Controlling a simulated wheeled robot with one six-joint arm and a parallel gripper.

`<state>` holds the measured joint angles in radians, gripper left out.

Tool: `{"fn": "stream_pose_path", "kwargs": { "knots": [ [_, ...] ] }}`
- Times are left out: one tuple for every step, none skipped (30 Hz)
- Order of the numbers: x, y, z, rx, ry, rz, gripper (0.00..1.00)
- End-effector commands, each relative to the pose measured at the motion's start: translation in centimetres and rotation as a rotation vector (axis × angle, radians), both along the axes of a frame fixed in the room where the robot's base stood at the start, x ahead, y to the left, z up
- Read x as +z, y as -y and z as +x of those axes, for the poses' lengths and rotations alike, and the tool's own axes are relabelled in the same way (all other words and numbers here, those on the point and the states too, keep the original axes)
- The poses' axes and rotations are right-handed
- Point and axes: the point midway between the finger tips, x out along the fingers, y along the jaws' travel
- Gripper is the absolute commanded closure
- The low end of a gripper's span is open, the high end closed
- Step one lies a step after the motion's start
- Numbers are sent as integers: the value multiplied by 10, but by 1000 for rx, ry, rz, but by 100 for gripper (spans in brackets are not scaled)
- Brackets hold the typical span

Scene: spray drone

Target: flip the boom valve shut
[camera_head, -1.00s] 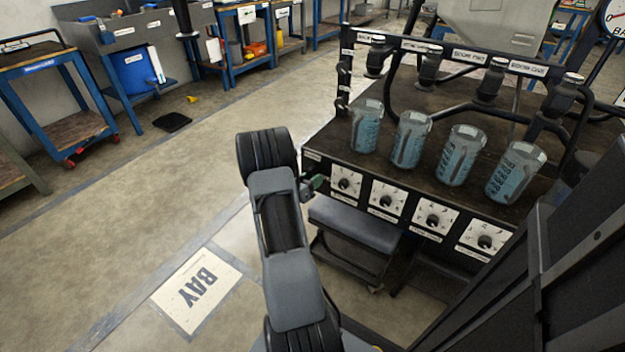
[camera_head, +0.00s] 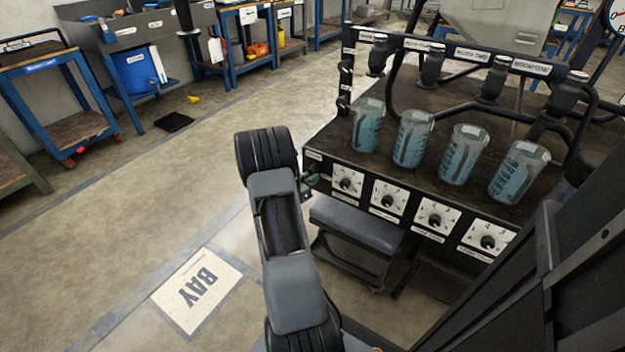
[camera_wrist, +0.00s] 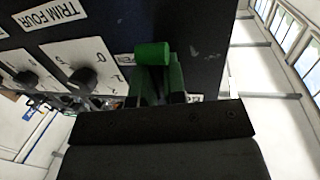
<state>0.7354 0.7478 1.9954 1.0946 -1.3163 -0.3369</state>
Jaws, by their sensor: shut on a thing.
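The boom valve's green handle (camera_wrist: 152,53) shows in the wrist view as a rounded green bar in front of the dark panel. My gripper (camera_wrist: 160,88) is shut on it, and its dark palm fills the lower middle of that view. In the head view a small piece of the green handle (camera_head: 311,178) shows at the left end of the rig's front panel. My arm's wrist hides most of the gripper there. The valve body is hidden, so I cannot tell the exact handle angle.
The panel carries several white dials (camera_head: 347,182) with black knobs. Clear beakers of blue liquid (camera_head: 413,140) stand on the rig top under black nozzles. A grey padded step (camera_head: 355,224) sits below. Open floor with a BAY sign (camera_head: 196,290) lies to the left.

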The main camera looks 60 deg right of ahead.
Motion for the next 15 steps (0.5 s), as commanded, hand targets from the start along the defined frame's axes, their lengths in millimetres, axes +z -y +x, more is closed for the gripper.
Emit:
{"fn": "stream_pose_path", "kwargs": {
  "knots": [
    [2,1,1,1,4,-4,100],
    [2,1,1,1,4,-4,100],
    [2,1,1,1,3,-4,100],
    [2,1,1,1,3,-4,100],
    [2,1,1,1,3,-5,100],
    [2,1,1,1,3,-5,85],
    [2,1,1,1,3,-5,82],
    [2,1,1,1,3,-5,79],
    [2,1,1,1,2,-5,75],
    [2,1,1,1,2,-5,72],
    [2,1,1,1,2,-5,69],
    [2,0,1,1,1,-3,65],
    [2,0,1,1,1,-3,63],
    [2,0,1,1,0,-3,63],
    [1,0,1,1,0,-3,63]
  ]
}}
